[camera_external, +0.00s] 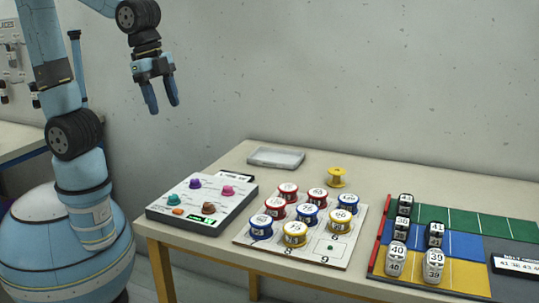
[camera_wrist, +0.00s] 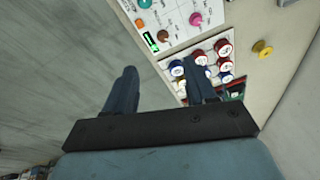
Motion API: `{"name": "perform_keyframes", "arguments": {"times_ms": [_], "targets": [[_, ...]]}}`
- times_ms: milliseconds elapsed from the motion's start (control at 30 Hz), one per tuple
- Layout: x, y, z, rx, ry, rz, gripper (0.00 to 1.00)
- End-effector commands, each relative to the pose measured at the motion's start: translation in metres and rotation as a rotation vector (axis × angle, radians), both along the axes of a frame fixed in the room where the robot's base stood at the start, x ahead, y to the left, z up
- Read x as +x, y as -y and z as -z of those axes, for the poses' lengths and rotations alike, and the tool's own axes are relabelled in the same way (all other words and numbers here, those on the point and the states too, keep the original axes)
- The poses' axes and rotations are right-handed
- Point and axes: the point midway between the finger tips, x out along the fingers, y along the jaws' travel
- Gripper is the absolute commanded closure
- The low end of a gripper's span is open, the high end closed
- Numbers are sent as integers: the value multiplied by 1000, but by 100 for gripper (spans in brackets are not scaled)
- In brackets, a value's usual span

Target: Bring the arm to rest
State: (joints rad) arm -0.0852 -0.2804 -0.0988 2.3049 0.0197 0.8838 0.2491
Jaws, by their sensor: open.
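My gripper (camera_external: 161,96) hangs in the air at the upper left, above and left of the table (camera_external: 290,156). Its two fingers point down and are apart, with nothing between them. In the wrist view my gripper (camera_wrist: 160,88) also shows its fingers spread, with bare floor and the table's edge behind them. My arm rises from its round blue base at the left of the table, with the forearm raised. The gripper touches nothing.
A control box with coloured knobs (camera_external: 203,203) stands at the table's left end. Beside it is a white board (camera_external: 330,247) with several numbered spools. A yellow spool (camera_external: 337,177) and a clear tray (camera_external: 276,157) stand behind. A coloured mat (camera_external: 463,243) with numbered blocks lies right.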

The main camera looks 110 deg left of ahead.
Motion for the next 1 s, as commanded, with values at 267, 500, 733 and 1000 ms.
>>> {"name": "perform_keyframes", "arguments": {"times_ms": [267, 500, 733, 1000], "targets": [[-60, -1, -28, -39, 117, -108, 44], [-107, -3, -40, -92, 209, -192, 44], [-132, -4, -41, -129, 257, -239, 44], [-136, -4, -41, -136, 263, -247, 44]]}}
